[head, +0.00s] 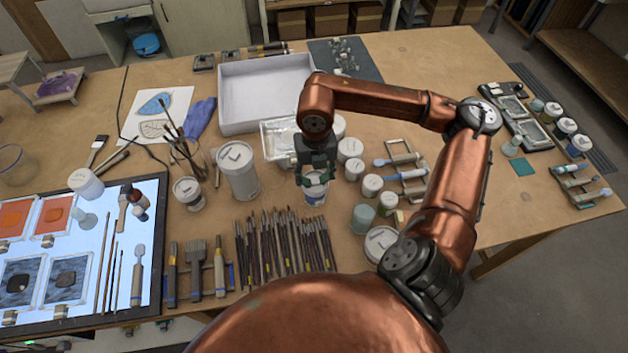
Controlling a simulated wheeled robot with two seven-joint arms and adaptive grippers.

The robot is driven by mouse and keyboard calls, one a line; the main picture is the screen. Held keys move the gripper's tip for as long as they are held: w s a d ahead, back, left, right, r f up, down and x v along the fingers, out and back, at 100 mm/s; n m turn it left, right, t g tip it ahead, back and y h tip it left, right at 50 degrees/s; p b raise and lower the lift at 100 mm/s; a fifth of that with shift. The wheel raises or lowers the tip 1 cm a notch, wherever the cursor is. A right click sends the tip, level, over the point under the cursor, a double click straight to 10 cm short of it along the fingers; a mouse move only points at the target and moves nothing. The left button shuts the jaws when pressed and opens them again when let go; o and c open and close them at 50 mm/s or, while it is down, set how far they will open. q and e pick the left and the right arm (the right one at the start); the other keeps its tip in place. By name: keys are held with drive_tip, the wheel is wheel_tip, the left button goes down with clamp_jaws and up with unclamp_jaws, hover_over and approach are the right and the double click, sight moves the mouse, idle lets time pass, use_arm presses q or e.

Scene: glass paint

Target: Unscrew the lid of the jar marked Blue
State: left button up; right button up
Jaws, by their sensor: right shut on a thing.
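A small jar (313,194) with a white lid and a blue band on its label stands on the workbench (440,90), right of centre. Its label text is too small to read. My right gripper (313,180) comes down on it from above, with its fingers closed around the lid at the jar's top. The fingers and wrist hide part of the lid. My left gripper does not show.
Several white-lidded jars (350,150) stand close to the right and behind. A tall white canister (238,172) stands to the left. A row of brushes (285,243) lies in front. A white tray (262,90) lies behind.

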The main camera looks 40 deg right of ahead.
drive_tip(key=shift+s+f, duration=0.15)
drive_tip(key=shift+f, duration=0.2)
drive_tip(key=n+b, duration=0.1)
drive_tip(key=n, duration=0.1)
drive_tip(key=shift+f+n, duration=0.1)
drive_tip(key=shift+n, duration=0.3)
drive_tip(key=shift+n+b, duration=0.4)
drive_tip(key=shift+n, duration=0.9)
drive_tip(key=n+b, duration=0.1)
drive_tip(key=n, duration=0.1)
drive_tip(key=shift+n, duration=0.3)
drive_tip(key=shift+n+b, duration=0.35)
drive_tip(key=shift+n, duration=0.85)
